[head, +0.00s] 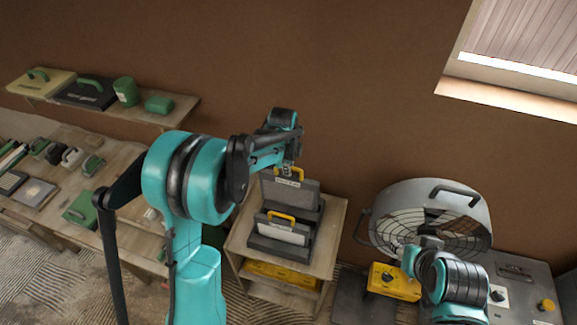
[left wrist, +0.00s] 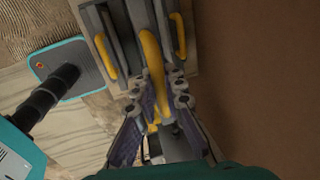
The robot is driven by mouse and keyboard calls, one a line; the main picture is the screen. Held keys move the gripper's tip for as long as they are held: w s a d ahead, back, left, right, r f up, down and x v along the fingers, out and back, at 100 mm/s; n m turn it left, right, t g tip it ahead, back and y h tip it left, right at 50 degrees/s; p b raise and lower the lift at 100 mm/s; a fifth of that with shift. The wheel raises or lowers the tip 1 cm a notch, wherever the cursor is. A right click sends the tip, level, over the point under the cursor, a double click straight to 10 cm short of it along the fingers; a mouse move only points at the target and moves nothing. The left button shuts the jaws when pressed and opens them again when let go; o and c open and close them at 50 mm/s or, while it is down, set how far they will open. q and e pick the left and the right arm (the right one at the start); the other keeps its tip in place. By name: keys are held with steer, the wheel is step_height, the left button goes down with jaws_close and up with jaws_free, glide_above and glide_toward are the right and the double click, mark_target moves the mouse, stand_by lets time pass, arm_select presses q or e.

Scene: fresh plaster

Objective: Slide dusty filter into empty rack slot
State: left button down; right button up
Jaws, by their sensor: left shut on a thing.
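My left gripper (head: 288,168) is shut on the yellow handle of a grey filter (head: 290,192); in the left wrist view the handle (left wrist: 153,70) runs between the fingers (left wrist: 163,115). The filter stands upright over the back of the dark rack (head: 268,247), higher than the filter in front; whether it has entered a slot is hidden. The front filter (head: 283,233), with a pale face and yellow handle, sits in the rack. In the left wrist view yellow handles show on either side of the held one. My right gripper (head: 410,256) is at lower right, its fingers unclear.
The rack stands on a small wooden stand (head: 333,232) with a yellow object (head: 283,275) on a lower shelf. A large round fan (head: 430,205) and yellow box (head: 393,281) are to the right. A cluttered bench (head: 125,160) and wall shelf (head: 165,118) are left.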

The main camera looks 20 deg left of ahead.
mark_target(288, 177)
arm_select(q)
steer(key=shift+f+b, duration=1.95)
steer(key=shift+f, duration=1.6)
steer(key=shift+f+b, duration=3.65)
steer(key=shift+f, duration=0.6)
steer(key=shift+s+a, duration=0.1)
steer(key=shift+s, duration=0.05)
steer(key=shift+f+b, duration=0.15)
steer(key=shift+b, duration=0.2)
steer(key=shift+f+b, duration=0.45)
steer(key=shift+f, duration=0.05)
steer(key=c, duration=1.5)
jaws_free()
steer(key=shift+c, duration=0.2)
